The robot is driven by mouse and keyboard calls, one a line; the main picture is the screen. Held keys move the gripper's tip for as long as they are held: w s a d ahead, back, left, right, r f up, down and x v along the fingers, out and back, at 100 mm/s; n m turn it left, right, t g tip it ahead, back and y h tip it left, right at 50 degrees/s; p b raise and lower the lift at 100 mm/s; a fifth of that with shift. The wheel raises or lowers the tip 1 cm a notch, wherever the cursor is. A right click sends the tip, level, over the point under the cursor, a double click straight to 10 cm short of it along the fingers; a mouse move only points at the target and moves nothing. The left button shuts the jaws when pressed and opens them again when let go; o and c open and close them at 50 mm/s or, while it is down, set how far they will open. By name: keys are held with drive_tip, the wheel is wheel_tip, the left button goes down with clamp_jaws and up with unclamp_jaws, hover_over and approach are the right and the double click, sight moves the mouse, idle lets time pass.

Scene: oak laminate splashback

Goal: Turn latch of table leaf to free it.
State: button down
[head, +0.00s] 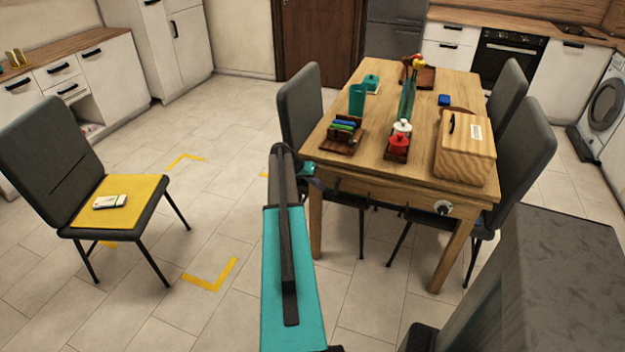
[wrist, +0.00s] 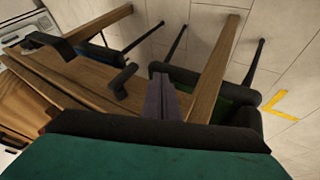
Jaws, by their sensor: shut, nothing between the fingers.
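The wooden table (head: 345,97) stands right of centre in the head view. My gripper (head: 314,180) is shut and empty beside the table's left front corner, well left of that piece. In the wrist view the purple fingers (wrist: 163,98) are together in front of the table's wooden frame (wrist: 75,76). A dark knob-like part (wrist: 123,79) shows left of the fingers; I cannot tell whether it is the latch.
Grey chairs stand around the table. Another chair (head: 60,160) with a yellow seat is at left. Floor between is clear, with yellow corner marks (head: 212,280).

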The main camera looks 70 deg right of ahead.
sight(337, 186)
drive_tip(key=shift+s+r+p, duration=0.15)
drive_tip(key=shift+s+p, duration=0.25)
drive_tip(key=shift+s, duration=1.45)
